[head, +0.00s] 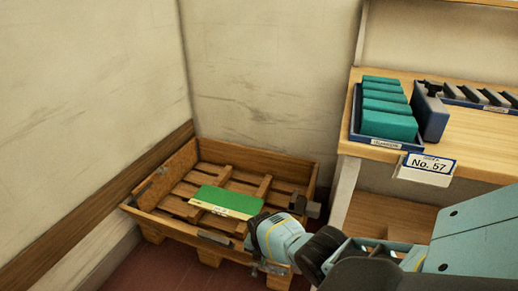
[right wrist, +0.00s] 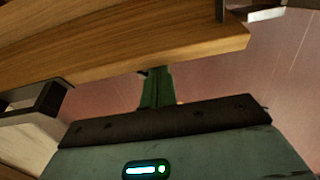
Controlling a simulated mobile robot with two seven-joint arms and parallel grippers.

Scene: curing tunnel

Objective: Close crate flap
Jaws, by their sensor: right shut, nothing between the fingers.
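A wooden crate (head: 255,160) stands on the floor in the corner, with a slatted pallet-like bottom. A green-and-cream flat item (head: 228,202) lies inside it. A grey metal fitting (head: 215,239) sits on the crate's front edge; I cannot tell clearly which board is the flap or how far it is tilted. My right gripper (head: 262,268) is at the crate's front right corner, partly hidden by its own wrist. In the right wrist view its shut, empty fingers (right wrist: 157,88) are close to a wooden board (right wrist: 140,42); contact is unclear. My left gripper is not in view.
A wooden shelf unit (head: 475,135) stands to the right, with a blue bin of teal boxes (head: 388,124) and a "No. 57" sign (head: 430,165). Walls close in behind and left of the crate. Reddish floor (head: 180,265) is free in front.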

